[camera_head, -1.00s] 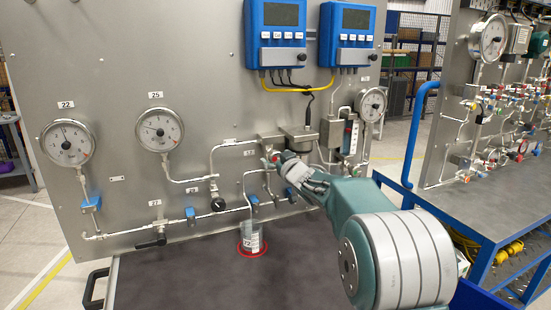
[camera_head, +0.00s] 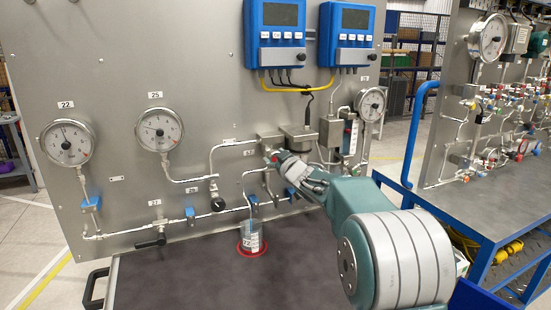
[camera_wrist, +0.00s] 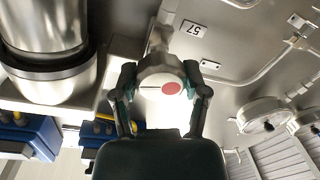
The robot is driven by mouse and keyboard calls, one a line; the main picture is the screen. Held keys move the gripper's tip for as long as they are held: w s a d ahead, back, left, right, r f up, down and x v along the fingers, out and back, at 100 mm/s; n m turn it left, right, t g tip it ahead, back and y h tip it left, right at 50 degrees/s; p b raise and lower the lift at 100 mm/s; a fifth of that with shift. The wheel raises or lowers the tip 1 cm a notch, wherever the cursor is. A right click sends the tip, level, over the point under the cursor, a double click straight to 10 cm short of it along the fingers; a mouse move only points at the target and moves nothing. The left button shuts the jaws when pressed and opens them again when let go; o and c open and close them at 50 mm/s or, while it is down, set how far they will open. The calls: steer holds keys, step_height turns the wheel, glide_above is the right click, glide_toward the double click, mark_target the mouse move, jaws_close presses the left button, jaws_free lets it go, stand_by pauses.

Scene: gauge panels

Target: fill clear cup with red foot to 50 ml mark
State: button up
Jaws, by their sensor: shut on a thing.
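The clear cup (camera_head: 252,238) with a red foot (camera_head: 254,252) stands upright on the dark bench top, close to the panel. A thin tube (camera_head: 245,190) runs down from the panel to the cup's mouth. The liquid level and the marks on the cup are too small to read. My gripper (camera_head: 274,157) is at the panel, above and right of the cup. In the wrist view my gripper (camera_wrist: 160,95) is shut on a round pale valve knob (camera_wrist: 150,88) with a red spot, one finger on each side. The knob is mostly hidden in the head view.
Round gauges (camera_head: 67,142) and blue display boxes (camera_head: 275,35) are mounted on the grey panel. Pipes and a black-handled valve (camera_head: 150,243) sit low on it. The dark bench top (camera_head: 190,280) is clear around the cup. A blue rail (camera_head: 415,130) stands at right.

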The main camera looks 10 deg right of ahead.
steer(key=shift+n, duration=0.4)
steer(key=o, duration=1.1)
steer(key=shift+a, duration=0.1)
steer(key=shift+o, duration=0.2)
steer(key=v, duration=1.1)
steer(key=shift+s, duration=0.4)
steer(key=shift+s, duration=0.1)
